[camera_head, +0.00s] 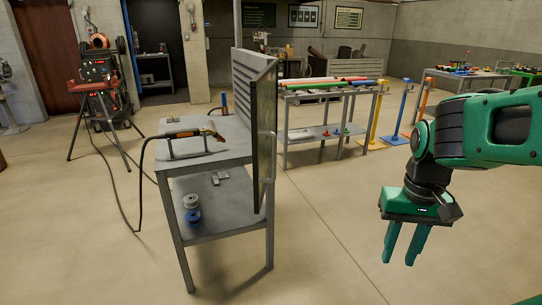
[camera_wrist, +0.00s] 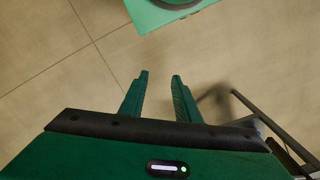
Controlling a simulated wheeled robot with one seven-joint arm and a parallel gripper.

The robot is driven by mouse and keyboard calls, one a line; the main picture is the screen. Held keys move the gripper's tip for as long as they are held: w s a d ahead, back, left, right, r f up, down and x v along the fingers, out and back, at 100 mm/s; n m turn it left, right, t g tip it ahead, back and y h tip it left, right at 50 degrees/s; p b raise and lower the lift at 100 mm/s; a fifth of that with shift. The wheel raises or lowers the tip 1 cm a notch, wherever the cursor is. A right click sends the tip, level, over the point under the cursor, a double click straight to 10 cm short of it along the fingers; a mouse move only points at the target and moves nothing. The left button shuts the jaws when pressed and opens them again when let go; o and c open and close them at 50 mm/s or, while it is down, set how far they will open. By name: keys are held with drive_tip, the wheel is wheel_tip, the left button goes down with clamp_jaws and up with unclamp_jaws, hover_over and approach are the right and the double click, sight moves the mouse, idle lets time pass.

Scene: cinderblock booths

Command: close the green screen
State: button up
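The screen (camera_head: 264,140) is a tall, narrow, dark greenish panel in a grey frame. It stands upright at the right end of the grey welding table (camera_head: 205,155) and is seen nearly edge-on in the head view. A thin handle-like bar shows on its right side. My gripper (camera_head: 403,255) hangs fingers down over bare floor, well to the right of the screen and apart from it. The wrist view also shows my gripper (camera_wrist: 158,76) with a gap between its fingers and nothing in it. A dark frame (camera_wrist: 262,115) at the right there cannot be identified surely.
A welding torch (camera_head: 195,135) rests on the table, with spools (camera_head: 192,209) on its lower shelf. A rack with coloured tubes (camera_head: 325,88) stands behind. A tripod machine (camera_head: 97,75) with a trailing cable is at left. Floor between screen and gripper is clear.

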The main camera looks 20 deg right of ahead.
drive_tip(key=w+a+r+n+t+y, duration=0.1)
drive_tip(key=w+a+r+n, duration=0.5)
drive_tip(key=w, duration=0.3)
drive_tip(key=w+a+r+n+t+y, duration=0.1)
drive_tip(key=w+a+r+n, duration=0.35)
drive_tip(key=w+r, duration=0.35)
drive_tip(key=w+a+r+n+t+y, duration=0.1)
drive_tip(key=w+a+r+n, duration=0.4)
drive_tip(key=w, duration=0.6)
drive_tip(key=n, duration=0.1)
hover_over(273, 176)
drive_tip(key=f, duration=0.8)
drive_tip(key=shift+w+d+f, duration=0.15)
drive_tip(key=shift+w, duration=0.15)
drive_tip(key=shift+c, duration=0.6)
clamp_jaws()
